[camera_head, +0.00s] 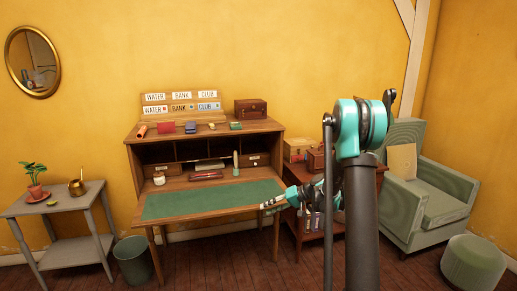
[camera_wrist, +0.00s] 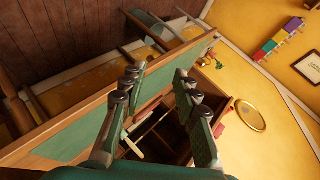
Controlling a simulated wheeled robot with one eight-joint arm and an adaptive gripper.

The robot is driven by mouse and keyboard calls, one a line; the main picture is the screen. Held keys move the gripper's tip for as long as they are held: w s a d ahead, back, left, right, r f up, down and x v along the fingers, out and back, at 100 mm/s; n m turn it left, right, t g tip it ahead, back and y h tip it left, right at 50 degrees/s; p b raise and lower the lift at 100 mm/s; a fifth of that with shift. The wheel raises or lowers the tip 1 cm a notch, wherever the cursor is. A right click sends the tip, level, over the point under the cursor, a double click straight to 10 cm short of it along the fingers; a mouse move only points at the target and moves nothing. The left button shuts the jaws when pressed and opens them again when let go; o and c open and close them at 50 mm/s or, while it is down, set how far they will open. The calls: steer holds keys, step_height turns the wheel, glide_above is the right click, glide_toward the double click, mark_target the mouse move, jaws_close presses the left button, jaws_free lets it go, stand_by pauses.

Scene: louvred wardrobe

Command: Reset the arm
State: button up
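My arm (camera_head: 362,190) rises in the right half of the head view, in front of the armchair and a small side cabinet. My gripper (camera_head: 267,206) is low, by the right edge of the desk's green writing surface (camera_head: 212,200). In the wrist view my gripper (camera_wrist: 158,75) has its two fingers spread apart with nothing between them. The desk shows behind the fingers in that tilted view; I cannot tell whether the gripper touches it.
The wooden desk (camera_head: 205,131) holds small boxes and labelled slots. A grey side table (camera_head: 62,206) with a plant and a bin (camera_head: 133,259) stand left. The side cabinet (camera_head: 309,240), a green armchair (camera_head: 447,206) and a pouf (camera_head: 473,263) stand right. Floor in front is clear.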

steer(key=s+d+h, duration=0.3)
steer(key=s+d, duration=0.1)
steer(key=s, duration=0.7)
steer(key=s+d+m+t+h, duration=0.1)
steer(key=s+d+h, duration=0.3)
steer(key=s, duration=0.7)
steer(key=s+d+h, duration=0.4)
steer(key=s+d, duration=0.2)
steer(key=s, duration=0.5)
steer(key=shift+s+d+f+m+t, duration=0.25)
steer(key=shift+s+f+m+t, duration=0.1)
steer(key=shift+f+m+t, duration=0.05)
